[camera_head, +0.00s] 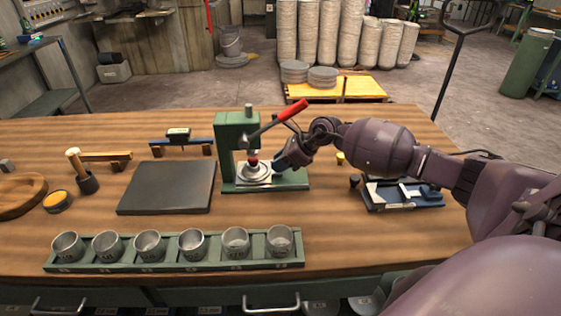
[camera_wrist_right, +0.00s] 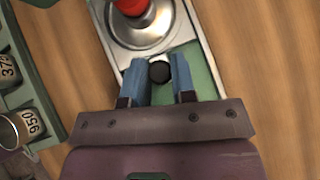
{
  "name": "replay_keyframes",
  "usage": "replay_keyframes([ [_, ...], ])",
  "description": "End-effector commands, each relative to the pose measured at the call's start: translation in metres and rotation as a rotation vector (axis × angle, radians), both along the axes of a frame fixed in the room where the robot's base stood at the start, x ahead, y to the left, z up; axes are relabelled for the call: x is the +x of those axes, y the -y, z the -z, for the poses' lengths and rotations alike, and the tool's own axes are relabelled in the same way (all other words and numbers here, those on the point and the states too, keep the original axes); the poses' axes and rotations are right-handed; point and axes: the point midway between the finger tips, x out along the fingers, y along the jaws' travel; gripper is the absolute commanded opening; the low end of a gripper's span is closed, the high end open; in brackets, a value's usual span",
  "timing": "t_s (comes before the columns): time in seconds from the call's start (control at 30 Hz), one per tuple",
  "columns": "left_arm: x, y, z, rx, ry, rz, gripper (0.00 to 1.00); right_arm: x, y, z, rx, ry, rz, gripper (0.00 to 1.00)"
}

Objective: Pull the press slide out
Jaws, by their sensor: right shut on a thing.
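The green press (camera_head: 238,150) with its red lever handle (camera_head: 277,120) stands on the workbench. Its metal slide (camera_head: 252,180) lies on the green base, and it also shows in the right wrist view (camera_wrist_right: 114,38). A round metal piece with a red part over it (camera_wrist_right: 141,22) sits at the slide. My right gripper (camera_wrist_right: 159,72) is shut on the dark knob (camera_wrist_right: 160,72) at the slide's near end, with one blue finger on each side. In the head view my right gripper (camera_head: 284,163) is at the press's right side. My left gripper is not in view.
A green rack (camera_head: 170,266) with several metal cups stands along the front edge. A dark slab (camera_head: 168,187) lies left of the press. A blue tray with tools (camera_head: 402,194) lies to the right. Bare wood shows between the press and this tray.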

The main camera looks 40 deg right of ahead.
Motion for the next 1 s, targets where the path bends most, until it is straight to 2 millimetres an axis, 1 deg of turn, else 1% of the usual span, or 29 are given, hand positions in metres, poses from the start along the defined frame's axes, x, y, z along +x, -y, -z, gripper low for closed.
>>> replay_keyframes([
  [0.07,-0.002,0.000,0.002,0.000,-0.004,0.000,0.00,-0.001,0.001,0.000,-0.001,-0.001,0.000,0.00],
  [0.17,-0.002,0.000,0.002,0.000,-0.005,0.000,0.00,-0.006,0.011,0.001,-0.003,-0.003,0.003,0.00],
  [0.4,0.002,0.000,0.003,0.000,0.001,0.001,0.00,-0.035,0.058,0.003,-0.003,-0.007,0.005,0.00],
  [0.53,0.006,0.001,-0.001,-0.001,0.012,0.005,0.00,-0.046,0.076,0.002,-0.002,-0.005,0.003,0.00],
  [0.67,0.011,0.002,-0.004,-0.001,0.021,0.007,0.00,-0.051,0.083,0.001,-0.001,-0.002,0.001,0.00],
  [0.97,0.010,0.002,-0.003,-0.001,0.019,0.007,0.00,-0.051,0.083,0.001,0.001,0.000,-0.001,0.00],
  [1.0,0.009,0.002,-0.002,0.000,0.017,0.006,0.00,-0.051,0.083,0.000,0.001,0.000,-0.001,0.31],
])
